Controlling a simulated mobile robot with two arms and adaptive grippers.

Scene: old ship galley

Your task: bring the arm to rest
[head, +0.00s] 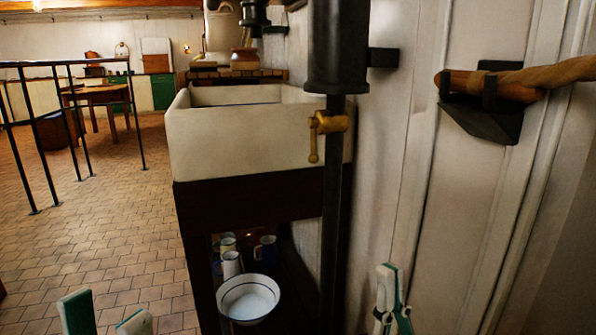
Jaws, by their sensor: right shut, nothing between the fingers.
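My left gripper (105,311) shows at the bottom left edge of the head view. Its two green and white fingertips stand apart with floor visible between them, so it is open and empty. My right gripper (391,298) is at the bottom, right of the middle, in front of the pale panelled wall. Its fingers are together with nothing held. The rest of both arms is out of view.
A white stone sink (240,142) on a dark stand is ahead, with a black pump pipe (333,200) and brass tap (326,124) beside it. A white basin (248,298) and mugs (231,264) sit below. A black railing (80,120) is left; tiled floor is open.

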